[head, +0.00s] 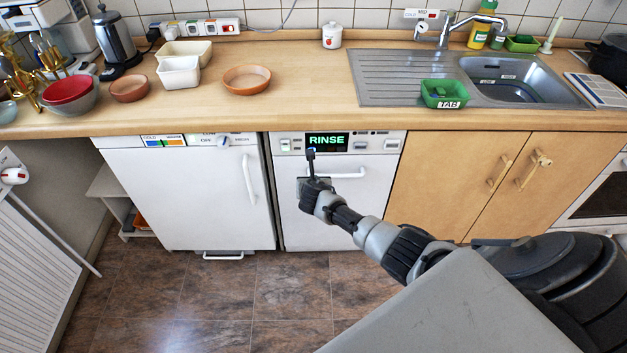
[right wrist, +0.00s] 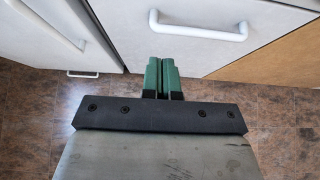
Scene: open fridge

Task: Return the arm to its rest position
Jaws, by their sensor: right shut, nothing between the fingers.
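My right arm comes in from the lower right in the head view, stretched out low in front of the counter. My right gripper (head: 310,152) is in front of the dishwasher front (head: 310,220), just below its lit RINSE display (head: 327,141). In the right wrist view, the two green fingers of my right gripper (right wrist: 161,66) are together with nothing between them. My left gripper is in neither view.
A white fridge-like unit (head: 180,195) with a vertical handle stands left of the dishwasher, its door shut. Wooden cupboard doors (head: 437,180) are at the right. The wooden counter (head: 300,95) above holds bowls, a kettle and a sink. The tiled floor (head: 215,300) is clear.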

